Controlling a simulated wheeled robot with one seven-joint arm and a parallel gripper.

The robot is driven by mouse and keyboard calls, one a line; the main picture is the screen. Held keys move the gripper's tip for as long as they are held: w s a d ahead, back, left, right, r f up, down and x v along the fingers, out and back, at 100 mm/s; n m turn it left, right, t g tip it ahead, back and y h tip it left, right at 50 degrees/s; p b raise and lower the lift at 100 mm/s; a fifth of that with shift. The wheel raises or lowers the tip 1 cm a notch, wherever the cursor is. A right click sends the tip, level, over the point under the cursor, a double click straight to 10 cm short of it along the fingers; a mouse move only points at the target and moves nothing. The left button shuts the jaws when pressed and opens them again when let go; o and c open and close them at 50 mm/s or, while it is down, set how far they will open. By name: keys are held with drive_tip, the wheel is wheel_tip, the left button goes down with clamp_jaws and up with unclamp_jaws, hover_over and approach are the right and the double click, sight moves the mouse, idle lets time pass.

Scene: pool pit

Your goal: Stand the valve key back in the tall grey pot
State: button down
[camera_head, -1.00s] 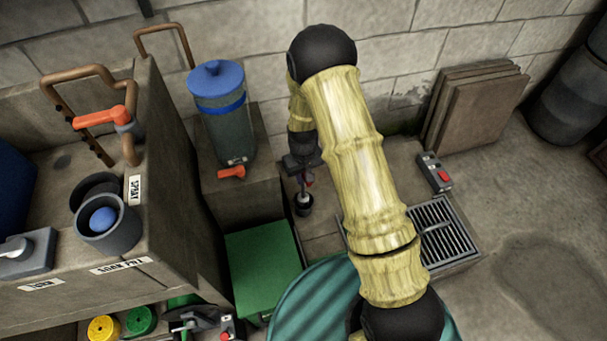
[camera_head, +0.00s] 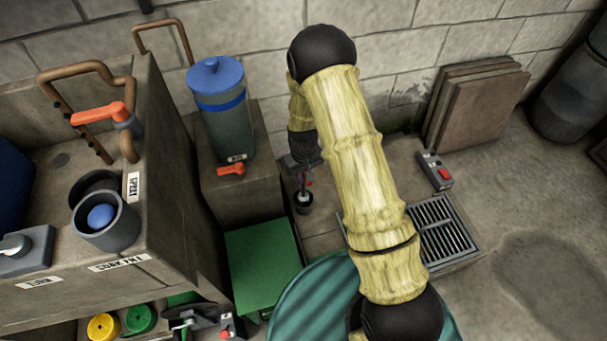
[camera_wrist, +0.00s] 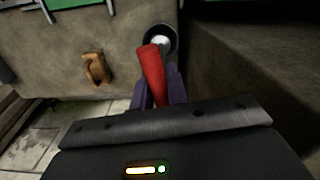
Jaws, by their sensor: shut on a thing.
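The valve key (camera_wrist: 152,72) shows in the wrist view as a red bar between the purple fingers of my gripper (camera_wrist: 160,92). My gripper is shut on it. The bar's far end overlaps the near rim of the dark grey pot (camera_wrist: 174,44). Something white shows inside the pot; I cannot tell whether it is part of the key. I cannot tell how deep the key reaches. In the head view my gripper (camera_head: 304,174) is directly above the small dark pot (camera_head: 303,208), with a bit of red at the fingers. My arm partly blocks this area.
A blue-lidded drum (camera_head: 219,110) with an orange tap stands on a block left of my gripper. A green box (camera_head: 262,262) is below it. A floor grate (camera_head: 445,232) and a grey control box with a red button (camera_head: 436,170) lie right of my arm.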

drive_tip(key=shift+f+b, duration=1.3)
drive_tip(key=shift+f, duration=1.25)
idle(0.9)
drive_tip(key=c, duration=1.3)
unclamp_jaws()
wheel_tip(320, 180, up, 2)
drive_tip(key=shift+r+p, duration=0.15)
drive_tip(key=shift+p, duration=0.95)
drive_tip(key=shift+s+r+p, duration=0.1)
drive_tip(key=shift+r+p, duration=2.3)
drive_tip(key=shift+r, duration=0.45)
